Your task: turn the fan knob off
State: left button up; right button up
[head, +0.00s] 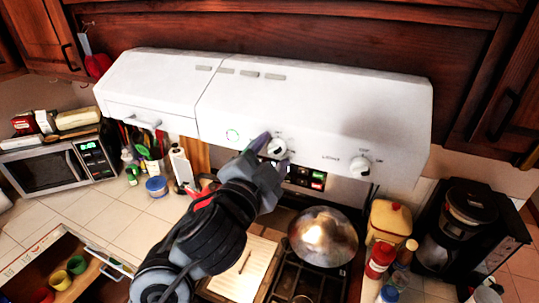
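A white range hood (310,110) spans the wall above the stove and carries two round white knobs on its front. One knob (277,147) is near the hood's middle, with small marks around it; I cannot read its label. The other knob (360,166) is further right, beside small lettering that looks like "LIGHTS". My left gripper (272,150) reaches up from below to the middle knob. Its fingertips are apart, one at the knob's left and one at its lower right. I cannot tell whether they touch it. My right gripper is not in view.
Below the hood are a stove with a domed metal lid or pan (323,236) and a board with paper (245,268). A microwave (60,165) stands at left, a coffee maker (468,215) at right. An open drawer (40,245) with cups is at lower left.

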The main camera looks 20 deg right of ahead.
pick_arm(q)
jog(key=c, duration=0.9)
jog(key=n+p, duration=0.4)
jog(key=n, duration=0.1)
jog(key=shift+s+r, duration=0.1)
jog(key=n+p, duration=0.3)
jog(key=shift+d+n, duration=0.1)
jog(key=shift+n, duration=0.3)
jog(key=shift+n+p, duration=0.45)
jog(key=shift+n, duration=0.15)
jog(key=shift+f, duration=0.2)
jog(key=o, duration=1)
